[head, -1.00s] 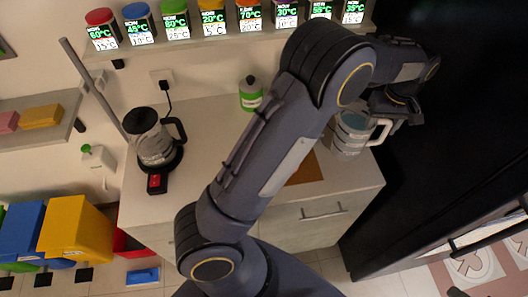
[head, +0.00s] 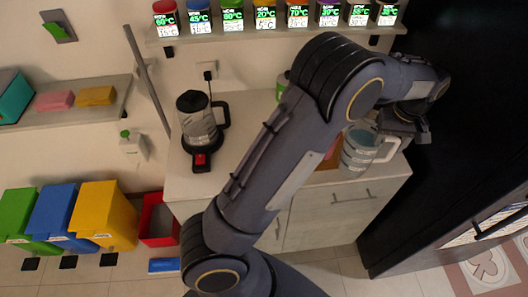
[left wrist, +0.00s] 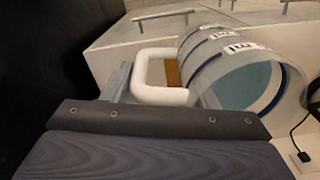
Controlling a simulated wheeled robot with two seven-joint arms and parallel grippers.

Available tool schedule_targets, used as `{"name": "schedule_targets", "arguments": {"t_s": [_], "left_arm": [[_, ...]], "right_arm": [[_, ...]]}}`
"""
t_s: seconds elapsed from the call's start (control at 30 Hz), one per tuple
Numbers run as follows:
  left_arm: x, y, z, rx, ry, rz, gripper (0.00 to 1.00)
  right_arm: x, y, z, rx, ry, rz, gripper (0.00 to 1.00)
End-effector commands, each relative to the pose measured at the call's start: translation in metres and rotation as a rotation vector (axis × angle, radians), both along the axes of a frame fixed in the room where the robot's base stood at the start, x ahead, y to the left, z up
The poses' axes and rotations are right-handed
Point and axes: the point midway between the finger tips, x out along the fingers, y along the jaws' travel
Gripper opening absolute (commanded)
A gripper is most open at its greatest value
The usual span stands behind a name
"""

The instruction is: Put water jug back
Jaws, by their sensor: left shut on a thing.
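The water jug (head: 357,152) is clear with grey bands, a white handle and bluish water inside. It is at the right end of the counter (head: 240,105), partly behind my left arm in the head view. My left gripper (head: 407,128) is at the jug's right side, shut on its handle. In the left wrist view the jug (left wrist: 225,60) shows its open rim and white handle (left wrist: 150,80), with a finger of my gripper (left wrist: 120,85) against the handle. I cannot tell whether the jug's base touches the counter. My right gripper is not in view.
A green-capped bottle (head: 283,85) is partly hidden behind my arm. A tall black cabinet (head: 470,120) stands close on the right. Coloured bins (head: 100,215) are at the lower left.

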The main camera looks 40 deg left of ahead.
Motion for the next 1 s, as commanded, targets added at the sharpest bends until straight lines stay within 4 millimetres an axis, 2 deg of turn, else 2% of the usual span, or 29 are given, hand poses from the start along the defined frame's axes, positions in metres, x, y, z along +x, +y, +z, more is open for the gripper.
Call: {"name": "schedule_targets", "arguments": {"t_s": [0.2,0.7,1.0], "left_arm": [[-0.011,0.015,-0.001,-0.002,-0.004,-0.081,0.00],[-0.056,0.073,-0.010,0.001,-0.005,-0.412,0.00],[-0.077,0.100,-0.015,0.001,-0.005,-0.568,0.00]], "right_arm": [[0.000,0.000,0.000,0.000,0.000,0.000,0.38],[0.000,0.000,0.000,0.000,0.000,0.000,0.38],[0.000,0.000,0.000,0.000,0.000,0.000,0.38]]}}
